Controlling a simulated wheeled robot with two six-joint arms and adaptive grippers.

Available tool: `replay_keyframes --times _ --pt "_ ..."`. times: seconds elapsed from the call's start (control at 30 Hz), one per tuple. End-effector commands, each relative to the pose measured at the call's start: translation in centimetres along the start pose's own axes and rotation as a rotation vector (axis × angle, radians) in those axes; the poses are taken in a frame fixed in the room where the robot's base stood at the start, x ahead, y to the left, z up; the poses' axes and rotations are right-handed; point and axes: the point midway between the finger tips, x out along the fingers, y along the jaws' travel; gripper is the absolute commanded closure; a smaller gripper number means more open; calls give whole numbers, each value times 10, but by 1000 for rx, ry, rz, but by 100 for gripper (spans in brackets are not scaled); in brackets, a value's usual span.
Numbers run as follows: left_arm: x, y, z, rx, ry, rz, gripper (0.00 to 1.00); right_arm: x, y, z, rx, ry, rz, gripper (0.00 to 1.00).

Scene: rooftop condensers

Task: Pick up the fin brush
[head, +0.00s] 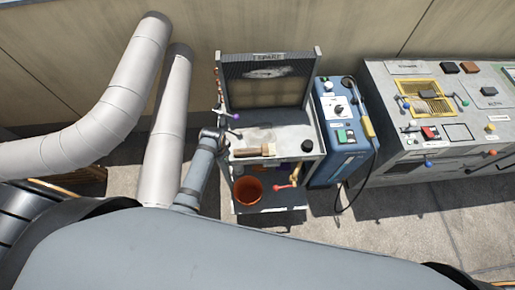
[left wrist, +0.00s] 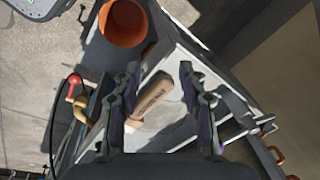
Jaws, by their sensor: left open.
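The fin brush (head: 254,151) lies on the worktop of the grey stand, its light wooden handle pointing right in the head view. In the left wrist view the wooden handle (left wrist: 152,98) shows between my open fingers, with lettering on it; the rest of the brush is hidden there. My left gripper (left wrist: 160,70) is open, its two dark fingers on either side of the handle. I cannot tell how far above it they are. In the head view my left gripper (head: 221,139) is at the worktop's left edge, beside the brush. My right gripper is not in view.
An orange bucket (head: 248,190) stands on the stand's lower shelf, with a red-knobbed lever (head: 285,187) beside it. A black knob (head: 307,145) is on the worktop's right. A blue machine (head: 340,130) and a grey control bench (head: 440,120) stand to the right. White ducts (head: 110,105) rise at left.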

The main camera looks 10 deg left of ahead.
Motion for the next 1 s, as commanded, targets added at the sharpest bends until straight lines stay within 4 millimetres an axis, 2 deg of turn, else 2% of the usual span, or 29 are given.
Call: replay_keyframes --times 0.03,0.3,0.43,0.53,0.73,1.0 --pt "0 0 -14 59 -8 16 58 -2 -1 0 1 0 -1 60" --pt "-9 4 -87 446 -33 97 58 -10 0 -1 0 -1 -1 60" --pt "-18 8 -114 614 -38 131 58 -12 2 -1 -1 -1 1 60" --pt "-21 10 -124 682 -42 143 58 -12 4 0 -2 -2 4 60" --pt "-14 11 -123 693 -42 145 58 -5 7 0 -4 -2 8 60" --pt "28 16 -120 690 -41 144 58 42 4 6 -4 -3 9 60"
